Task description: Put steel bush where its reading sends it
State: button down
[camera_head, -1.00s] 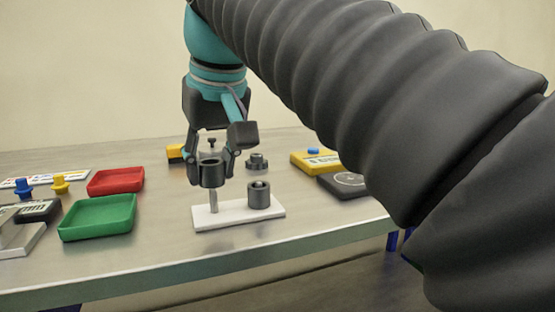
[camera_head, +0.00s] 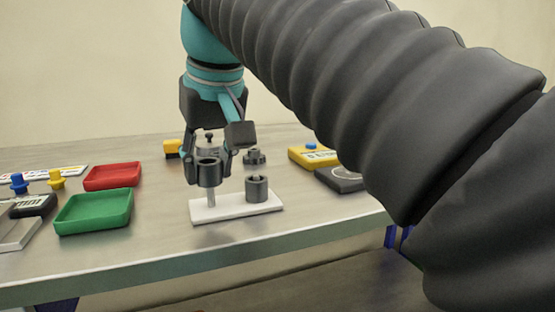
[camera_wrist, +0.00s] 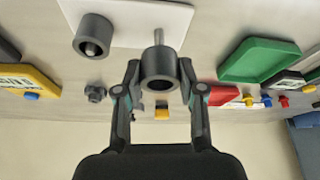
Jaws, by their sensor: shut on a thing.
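My gripper (camera_head: 209,166) is shut on a dark grey hollow bush (camera_head: 209,174), held upright above a white base plate (camera_head: 235,211). The bush also shows between the fingertips in the wrist view (camera_wrist: 159,84). A thin metal peg (camera_head: 211,198) on the plate shows just below the held bush. I cannot tell whether the peg's tip is inside its bore. A second dark grey bush (camera_head: 257,191) stands around another peg at the plate's right; it shows in the wrist view (camera_wrist: 92,37). I cannot tell by look which bush is steel.
A green tray (camera_head: 94,212) and a red tray (camera_head: 112,177) lie to the left, near blue and yellow knobs and a small display (camera_head: 34,205). A dark knobbed part (camera_head: 254,157) stands behind the plate.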

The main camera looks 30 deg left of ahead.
aim_at(211, 186)
jog(key=shift+f+b, duration=1.3)
jog(key=shift+f, duration=0.5)
dwell(1.0)
jog(key=shift+c, duration=1.1)
grip_release()
jog(key=shift+r+p, duration=3.5)
jog(key=shift+p, duration=0.05)
